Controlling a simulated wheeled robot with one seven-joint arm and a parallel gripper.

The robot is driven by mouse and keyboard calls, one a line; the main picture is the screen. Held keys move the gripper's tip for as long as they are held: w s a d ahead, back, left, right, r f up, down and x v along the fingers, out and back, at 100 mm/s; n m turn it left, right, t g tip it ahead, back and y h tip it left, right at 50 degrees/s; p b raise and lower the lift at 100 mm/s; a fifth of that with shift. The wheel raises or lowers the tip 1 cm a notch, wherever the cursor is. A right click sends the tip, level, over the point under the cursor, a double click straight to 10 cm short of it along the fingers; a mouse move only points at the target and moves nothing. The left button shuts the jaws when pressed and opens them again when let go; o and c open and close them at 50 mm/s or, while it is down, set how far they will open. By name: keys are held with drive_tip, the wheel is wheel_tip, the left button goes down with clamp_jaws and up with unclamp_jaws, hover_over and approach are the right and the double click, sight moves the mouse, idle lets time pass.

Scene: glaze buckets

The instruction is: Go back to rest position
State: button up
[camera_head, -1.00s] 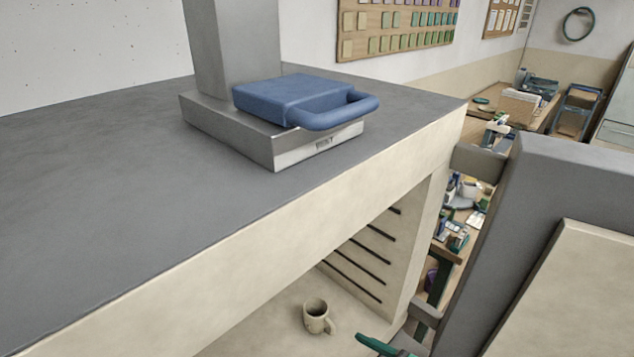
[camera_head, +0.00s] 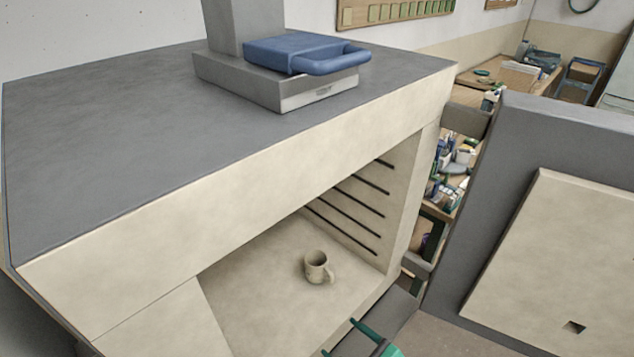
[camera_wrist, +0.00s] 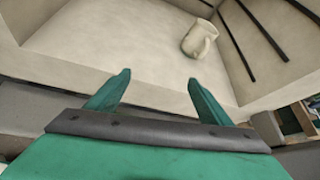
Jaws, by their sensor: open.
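My gripper (camera_wrist: 158,88) is green, with its two fingers spread apart and nothing between them in the wrist view. In the head view my gripper (camera_head: 345,338) shows at the bottom edge, just outside the front opening of the kiln (camera_head: 150,230). A beige mug (camera_head: 318,268) stands upright on the kiln floor, with its handle to the right. The mug also shows in the wrist view (camera_wrist: 199,39), beyond and to the right of the fingers, apart from them.
The kiln door (camera_head: 560,240) stands open at the right. A blue handled block (camera_head: 290,50) rests on the damper base on the kiln's grey top. Dark slots line the kiln's inner right wall. Cluttered benches (camera_head: 525,75) stand behind at the right.

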drive_tip(key=s+a+f+n+t+h, duration=0.1)
drive_tip(key=s+f+n+h, duration=0.3)
drive_tip(key=s, duration=0.3)
drive_tip(key=s+f+n+h, duration=0.2)
drive_tip(key=s+f+n, duration=0.3)
drive_tip(key=s+n, duration=0.1)
drive_tip(key=s+a+r+n+t+h, duration=0.1)
drive_tip(key=s+a+r+n+t, duration=0.3)
drive_tip(key=s+r+n, duration=0.9)
drive_tip(key=s+a+n, duration=0.1)
drive_tip(key=a+n, duration=0.1)
drive_tip(key=shift+s+r+n, duration=0.2)
drive_tip(key=shift+s+n, duration=0.15)
drive_tip(key=shift+n, duration=0.05)
